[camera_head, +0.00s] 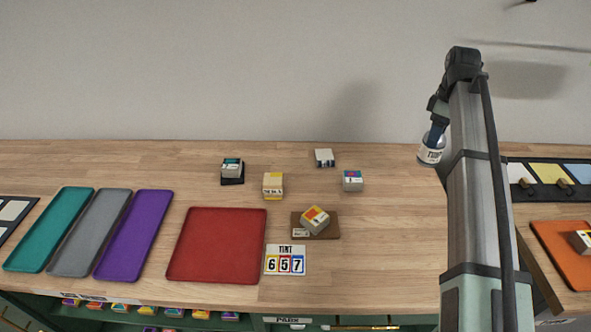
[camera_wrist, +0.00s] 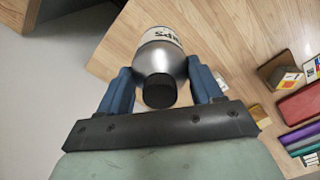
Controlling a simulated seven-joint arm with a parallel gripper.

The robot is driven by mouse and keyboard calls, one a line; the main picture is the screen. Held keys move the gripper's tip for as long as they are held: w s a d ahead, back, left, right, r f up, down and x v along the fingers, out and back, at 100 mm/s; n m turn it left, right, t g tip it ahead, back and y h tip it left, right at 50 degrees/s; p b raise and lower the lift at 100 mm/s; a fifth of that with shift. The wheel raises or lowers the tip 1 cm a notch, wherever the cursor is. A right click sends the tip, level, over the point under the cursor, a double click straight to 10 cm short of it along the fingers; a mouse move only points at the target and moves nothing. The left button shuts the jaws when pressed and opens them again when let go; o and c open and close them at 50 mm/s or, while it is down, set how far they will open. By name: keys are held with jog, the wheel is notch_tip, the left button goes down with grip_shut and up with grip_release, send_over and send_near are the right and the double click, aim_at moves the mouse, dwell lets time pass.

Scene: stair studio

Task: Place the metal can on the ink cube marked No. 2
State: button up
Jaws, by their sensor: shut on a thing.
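The metal can (camera_head: 431,150) is silver with a white label, and hangs tilted in my gripper (camera_head: 437,132) above the right part of the table. In the wrist view the can (camera_wrist: 165,45) sits between the two blue fingers of my gripper (camera_wrist: 160,70), which is shut on it. Several ink cubes stand at the middle, left of the can: a teal-topped one (camera_head: 232,164), a yellow one (camera_head: 273,190), a white-and-dark one (camera_head: 324,160), a pink-and-blue one (camera_head: 352,185) and a yellow-and-red one (camera_head: 315,217). Their numbers are too small to read, so I cannot tell which is No. 2.
The yellow-and-red cube sits turned on a brown board (camera_head: 328,232). A card (camera_head: 286,259) reads "TINT 657". A red tray (camera_head: 217,245) and teal (camera_head: 48,230), grey (camera_head: 92,234) and purple (camera_head: 134,235) trays lie left. Table between the cubes and my arm is clear.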

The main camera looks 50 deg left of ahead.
jog(key=s+a+r+n, duration=0.3)
jog(key=s+a+n, duration=0.1)
jog(key=s+a, duration=1.5)
jog(key=s+a+r+n, duration=0.2)
jog(key=s+a, duration=0.3)
jog(key=s, duration=0.3)
jog(key=s+a+r+n, duration=0.1)
jog(key=s+a, duration=0.4)
jog(key=s, duration=0.3)
notch_tip(320, 180, down, 10)
jog(key=shift+r, duration=0.15)
jog(key=shift+w, duration=0.1)
jog(key=o, duration=1.7)
notch_tip(320, 180, up, 12)
